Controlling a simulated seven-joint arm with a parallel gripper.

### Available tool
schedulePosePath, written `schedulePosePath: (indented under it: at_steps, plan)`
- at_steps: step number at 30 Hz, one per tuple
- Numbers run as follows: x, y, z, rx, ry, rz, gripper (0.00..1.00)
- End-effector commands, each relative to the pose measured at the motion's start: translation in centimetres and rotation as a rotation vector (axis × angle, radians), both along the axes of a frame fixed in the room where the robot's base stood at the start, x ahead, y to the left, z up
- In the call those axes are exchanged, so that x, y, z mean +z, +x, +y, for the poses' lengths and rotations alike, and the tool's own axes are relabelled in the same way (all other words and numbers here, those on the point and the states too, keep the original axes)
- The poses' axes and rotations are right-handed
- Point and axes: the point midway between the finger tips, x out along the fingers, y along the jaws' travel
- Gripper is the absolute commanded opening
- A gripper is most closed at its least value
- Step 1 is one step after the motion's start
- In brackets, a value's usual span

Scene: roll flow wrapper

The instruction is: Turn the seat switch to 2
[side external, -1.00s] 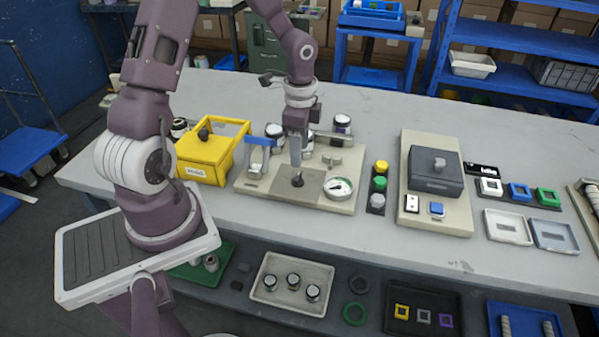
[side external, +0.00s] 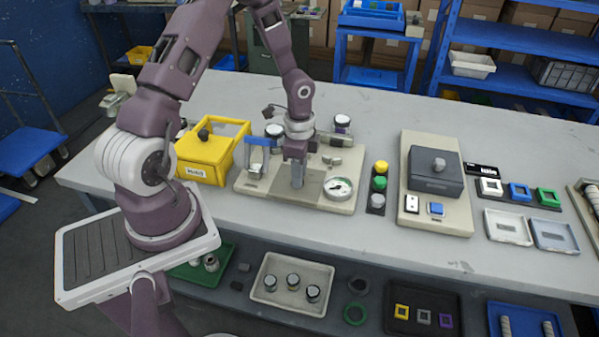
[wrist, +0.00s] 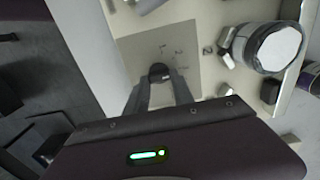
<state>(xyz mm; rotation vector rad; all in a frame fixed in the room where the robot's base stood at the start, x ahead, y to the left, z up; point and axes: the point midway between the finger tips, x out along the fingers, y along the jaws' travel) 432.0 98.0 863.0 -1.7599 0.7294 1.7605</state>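A small dark knob (wrist: 159,72), which I take for the seat switch, stands on a grey square plate (wrist: 178,50) with small dark marks I cannot read. In the side view the plate (side external: 314,186) is set in a beige base (side external: 268,194), and my gripper hides the knob. My gripper (side external: 297,186) points down over the plate. In the wrist view its two fingers (wrist: 160,84) are apart, with the knob showing between and just beyond their tips. I cannot tell whether they touch it.
Several jars (side external: 342,121) stand behind. A yellow box (side external: 205,155) and a stack of yellow, green and grey buttons (side external: 379,183) flank the base.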

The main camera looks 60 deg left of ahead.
Motion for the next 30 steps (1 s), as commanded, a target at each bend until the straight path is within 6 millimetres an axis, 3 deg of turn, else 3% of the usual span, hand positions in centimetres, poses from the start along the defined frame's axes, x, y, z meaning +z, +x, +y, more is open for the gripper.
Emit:
schedulePosePath:
  at_steps: [11, 30]
  plan:
    - [0.05, 0.04, 0.04, 0.042, 0.001, -0.001, 0.0]
    - [0.1, 0.21, 0.18, 0.47, 0.001, -0.002, 0.0]
